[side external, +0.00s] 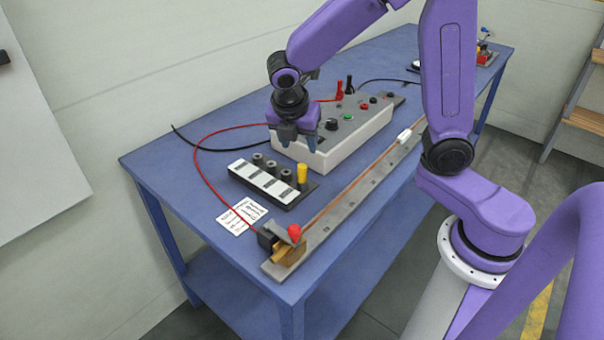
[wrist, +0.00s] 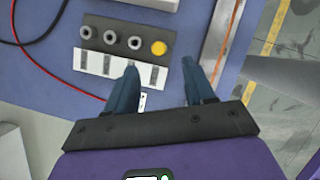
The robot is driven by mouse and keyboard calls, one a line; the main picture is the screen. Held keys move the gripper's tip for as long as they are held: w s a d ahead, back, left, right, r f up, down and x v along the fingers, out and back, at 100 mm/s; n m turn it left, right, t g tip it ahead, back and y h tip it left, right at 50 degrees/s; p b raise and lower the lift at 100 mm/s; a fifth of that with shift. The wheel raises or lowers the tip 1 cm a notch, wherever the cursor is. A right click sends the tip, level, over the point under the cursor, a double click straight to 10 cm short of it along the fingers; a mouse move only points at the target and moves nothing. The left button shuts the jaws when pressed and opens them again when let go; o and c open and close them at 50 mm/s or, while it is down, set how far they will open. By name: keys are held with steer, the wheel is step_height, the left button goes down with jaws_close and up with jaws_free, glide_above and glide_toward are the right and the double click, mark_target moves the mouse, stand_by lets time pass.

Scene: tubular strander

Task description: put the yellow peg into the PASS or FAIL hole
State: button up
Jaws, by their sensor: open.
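The yellow peg (side external: 302,174) stands upright at the right end of a black block (side external: 303,195) on the blue table. In the wrist view the peg (wrist: 159,47) shows from above as a yellow disc, beyond my fingertips. Several grey ringed holes (wrist: 110,38) sit in a row beside it on the block. A white label strip (wrist: 92,62) with dark markings runs along the block's near side; its words are too small to read. My gripper (side external: 298,143) is open and empty, above and apart from the block; its two fingers (wrist: 160,68) also show in the wrist view.
A grey control box (side external: 345,130) with knobs and plugs stands behind the block. A long metal rail (side external: 350,196) with a red-topped clamp (side external: 294,233) lies along the front edge. A red cable (side external: 195,150) loops over the table. A printed paper (side external: 242,216) lies at left.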

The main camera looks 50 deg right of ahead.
mark_target(302, 166)
steer(key=x, duration=0.5)
steer(key=shift+d+f, duration=0.1)
steer(key=shift+f, duration=0.3)
steer(key=shift+a+x, duration=0.2)
steer(key=shift+x, duration=0.75)
steer(key=shift+a+x, duration=0.15)
steer(key=shift+x, duration=1.7)
steer(key=shift+a, duration=0.1)
jaws_close()
